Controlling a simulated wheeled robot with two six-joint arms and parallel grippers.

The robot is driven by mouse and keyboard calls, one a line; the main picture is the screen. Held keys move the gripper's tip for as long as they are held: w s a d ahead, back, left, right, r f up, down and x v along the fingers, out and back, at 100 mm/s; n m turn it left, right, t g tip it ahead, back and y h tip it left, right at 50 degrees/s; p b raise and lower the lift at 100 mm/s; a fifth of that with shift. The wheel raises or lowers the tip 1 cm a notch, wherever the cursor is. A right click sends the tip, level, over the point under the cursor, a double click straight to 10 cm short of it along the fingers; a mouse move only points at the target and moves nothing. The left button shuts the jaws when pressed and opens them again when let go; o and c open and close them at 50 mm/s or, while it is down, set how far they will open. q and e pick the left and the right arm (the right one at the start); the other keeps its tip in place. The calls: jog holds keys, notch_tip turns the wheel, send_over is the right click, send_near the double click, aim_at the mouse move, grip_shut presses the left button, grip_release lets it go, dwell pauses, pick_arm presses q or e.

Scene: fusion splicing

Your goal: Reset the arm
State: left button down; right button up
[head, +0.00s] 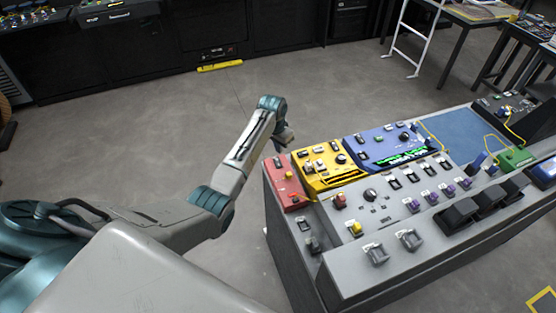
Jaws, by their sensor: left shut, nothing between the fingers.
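My left arm reaches in from the lower left, and its gripper (284,138) is at the far end, just beyond the red box's left back corner. The gripper is shut and small in the picture, partly hidden by its own wrist. It holds nothing and appears apart from the console (340,226). The console carries a red box (285,183), a yellow box (325,167) and a blue box (390,147) along its back edge. My right gripper is not in view.
The console top has several knobs, switches and a yellow button (355,229). A green device (514,157) and a blue mat (452,131) lie at its right. Grey floor (130,130) is clear left of the console. A white ladder-like frame (409,38) stands behind.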

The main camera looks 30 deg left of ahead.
pick_arm(q)
jog(key=shift+f, duration=0.1)
